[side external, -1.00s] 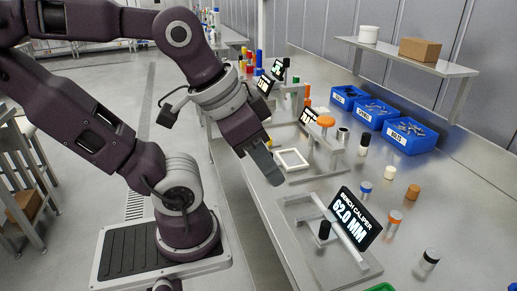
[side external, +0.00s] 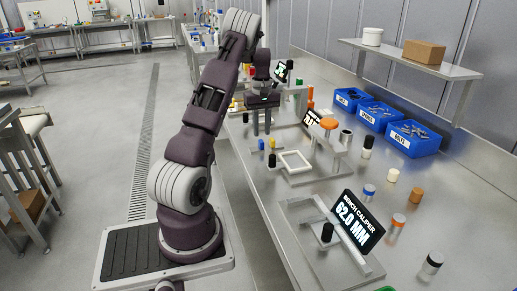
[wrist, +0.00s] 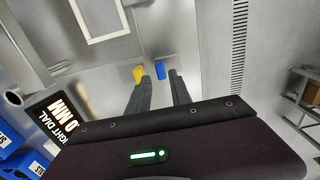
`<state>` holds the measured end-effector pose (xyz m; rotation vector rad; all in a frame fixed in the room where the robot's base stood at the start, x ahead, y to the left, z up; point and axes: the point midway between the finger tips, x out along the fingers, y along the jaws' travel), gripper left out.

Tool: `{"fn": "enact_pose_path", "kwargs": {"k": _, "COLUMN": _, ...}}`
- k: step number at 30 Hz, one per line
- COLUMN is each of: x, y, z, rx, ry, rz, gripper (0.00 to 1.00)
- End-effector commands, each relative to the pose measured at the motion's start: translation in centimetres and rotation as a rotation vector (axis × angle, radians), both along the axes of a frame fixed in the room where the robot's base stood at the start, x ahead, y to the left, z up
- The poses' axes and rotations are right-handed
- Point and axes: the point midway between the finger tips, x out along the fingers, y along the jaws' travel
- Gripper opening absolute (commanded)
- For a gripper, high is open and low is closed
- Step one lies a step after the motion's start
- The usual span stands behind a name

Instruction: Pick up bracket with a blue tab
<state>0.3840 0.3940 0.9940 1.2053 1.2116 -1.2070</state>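In the side view a small blue tab (side external: 272,143) and a small yellow tab (side external: 261,144) stand side by side on the bench, left of a white square frame. A small dark piece (side external: 271,160) shows below the blue tab; I cannot tell whether it belongs to it. The wrist view shows the blue tab (wrist: 160,70) just beyond my gripper (wrist: 160,83), between the lines of its two fingers, with the yellow tab (wrist: 139,73) by the left finger. My gripper (side external: 261,131) points down, open and empty, beyond the tabs. The bracket's body is not clear.
The white frame (side external: 293,162) lies on a fixture to the right. A caliper display (side external: 357,222) stands nearer the camera. Blue bins (side external: 411,140) line the back right. Several small cylinders dot the bench, whose left edge is close to the tabs.

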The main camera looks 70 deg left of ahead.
Motion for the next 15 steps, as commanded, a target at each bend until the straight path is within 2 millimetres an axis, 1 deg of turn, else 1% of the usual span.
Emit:
{"fn": "enact_pose_path", "kwargs": {"k": 3, "x": -0.3, "y": 0.1, "z": -2.4, "rx": -0.004, "ry": 0.002, "rz": -0.001, "gripper": 0.25}}
{"fn": "enact_pose_path", "kwargs": {"k": 6, "x": -0.2, "y": 0.1, "z": -3.8, "rx": -0.001, "ry": 0.001, "rz": -0.003, "gripper": 0.25}}
{"fn": "enact_pose_path", "kwargs": {"k": 9, "x": -0.2, "y": 0.1, "z": -4.2, "rx": 0.0, "ry": 0.0, "rz": -0.003, "gripper": 0.25}}
{"fn": "enact_pose_path", "kwargs": {"k": 14, "x": -0.2, "y": 0.1, "z": -4.2, "rx": 0.001, "ry": -0.001, "rz": -0.004, "gripper": 0.25}}
{"fn": "enact_pose_path", "kwargs": {"k": 15, "x": -0.2, "y": 0.1, "z": -4.2, "rx": 0.001, "ry": -0.001, "rz": -0.004, "gripper": 0.18}}
